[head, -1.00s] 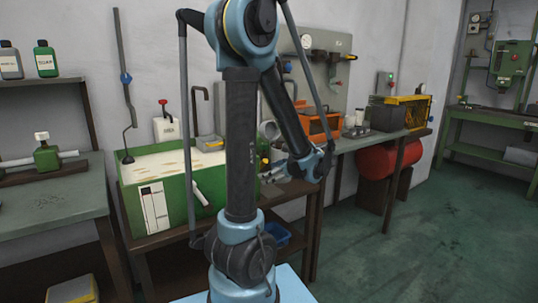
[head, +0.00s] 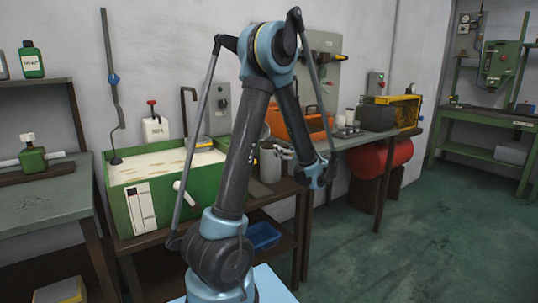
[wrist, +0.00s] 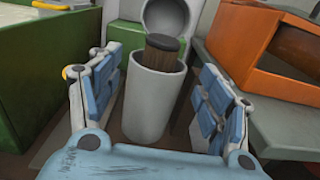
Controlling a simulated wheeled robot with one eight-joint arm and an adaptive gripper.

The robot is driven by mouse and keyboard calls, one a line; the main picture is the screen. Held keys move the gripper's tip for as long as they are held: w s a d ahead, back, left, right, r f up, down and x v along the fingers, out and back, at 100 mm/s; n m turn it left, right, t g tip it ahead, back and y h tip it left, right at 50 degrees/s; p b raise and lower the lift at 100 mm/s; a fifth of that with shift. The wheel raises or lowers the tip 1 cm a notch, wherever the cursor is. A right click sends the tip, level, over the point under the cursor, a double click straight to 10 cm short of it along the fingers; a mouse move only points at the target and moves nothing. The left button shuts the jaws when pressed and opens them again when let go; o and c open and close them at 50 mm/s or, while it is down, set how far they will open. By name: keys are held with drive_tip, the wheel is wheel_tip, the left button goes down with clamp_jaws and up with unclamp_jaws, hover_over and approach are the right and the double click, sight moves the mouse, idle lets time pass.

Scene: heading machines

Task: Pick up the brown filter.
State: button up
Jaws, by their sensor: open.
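The brown filter (wrist: 161,54) is a brown cylinder with a dark cap. It stands upright in the mouth of a pale grey canister (wrist: 151,100), its top above the rim and its lower part hidden inside. The canister also shows in the head view (head: 269,167), partly behind my arm. My gripper (wrist: 158,68) is open and empty, with one blue-padded finger on each side of the canister in the wrist view. In the head view my gripper (head: 284,153) is small and beside the canister's top.
A round grey lid (wrist: 168,18) tilts up behind the canister. A green tank (head: 157,195) stands to the left. An orange box (wrist: 282,62) is close on the right, on a grey bench (wrist: 285,125). A blue bin (head: 263,236) sits on the shelf below.

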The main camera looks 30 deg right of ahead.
sight(270, 142)
drive_tip(key=w, duration=0.6)
drive_tip(key=shift+w+a, duration=0.2)
drive_tip(key=shift+a, duration=0.1)
drive_tip(key=shift+w, duration=3)
drive_tip(key=c, duration=1.3)
